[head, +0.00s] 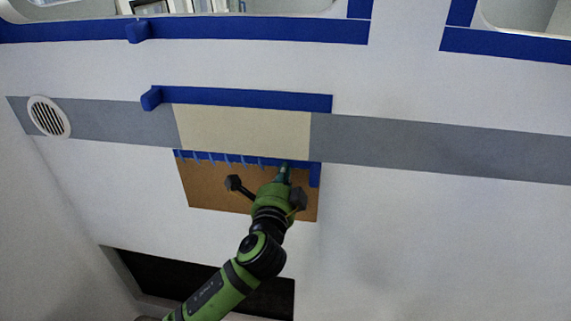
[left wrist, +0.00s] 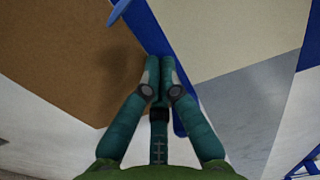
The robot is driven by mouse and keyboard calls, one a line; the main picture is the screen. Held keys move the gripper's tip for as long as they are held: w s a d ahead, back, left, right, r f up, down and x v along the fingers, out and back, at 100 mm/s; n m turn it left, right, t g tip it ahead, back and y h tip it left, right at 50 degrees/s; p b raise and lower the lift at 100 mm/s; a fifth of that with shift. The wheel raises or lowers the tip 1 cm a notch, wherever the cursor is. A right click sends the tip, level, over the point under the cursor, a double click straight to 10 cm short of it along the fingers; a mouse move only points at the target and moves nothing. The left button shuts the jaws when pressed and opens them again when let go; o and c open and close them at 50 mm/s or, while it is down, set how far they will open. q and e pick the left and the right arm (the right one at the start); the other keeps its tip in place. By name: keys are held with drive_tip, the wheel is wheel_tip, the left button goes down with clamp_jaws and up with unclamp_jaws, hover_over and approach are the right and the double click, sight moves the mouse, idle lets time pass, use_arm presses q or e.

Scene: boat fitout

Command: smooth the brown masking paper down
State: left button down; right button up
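The brown masking paper (head: 212,186) hangs flat on the white wall below a cream panel (head: 245,130). It fills the left of the left wrist view (left wrist: 60,50). Blue tape (head: 225,158) with several small tabs runs along its top edge; a short strip (head: 315,175) goes down at its right. My left gripper (head: 285,167) is at the paper's top edge, near the right end. In the left wrist view its fingertips (left wrist: 160,62) are together with nothing between them, at the tape's edge. I cannot tell whether they touch. My left arm hides part of the paper's lower right.
A blue tape strip (head: 240,98) lies above the cream panel, with a blue block-like end (head: 151,98) at its left. A grey band (head: 430,148) crosses the wall. A round vent (head: 48,117) is at left; a dark opening (head: 175,275) lies below. The wall at right is bare.

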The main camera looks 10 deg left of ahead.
sight(243, 162)
use_arm(q)
drive_tip(key=shift+a, duration=0.1)
drive_tip(key=shift+w+a+p, duration=0.1)
drive_tip(key=shift+a+p, duration=0.3)
drive_tip(key=shift+a, duration=1.3)
drive_tip(key=shift+w+a+p, duration=0.1)
drive_tip(key=shift+a+p, duration=0.45)
drive_tip(key=shift+a, duration=0.9)
drive_tip(key=shift+a+f+p, duration=0.1)
drive_tip(key=shift+a+p, duration=0.4)
drive_tip(key=shift+a, duration=1.25)
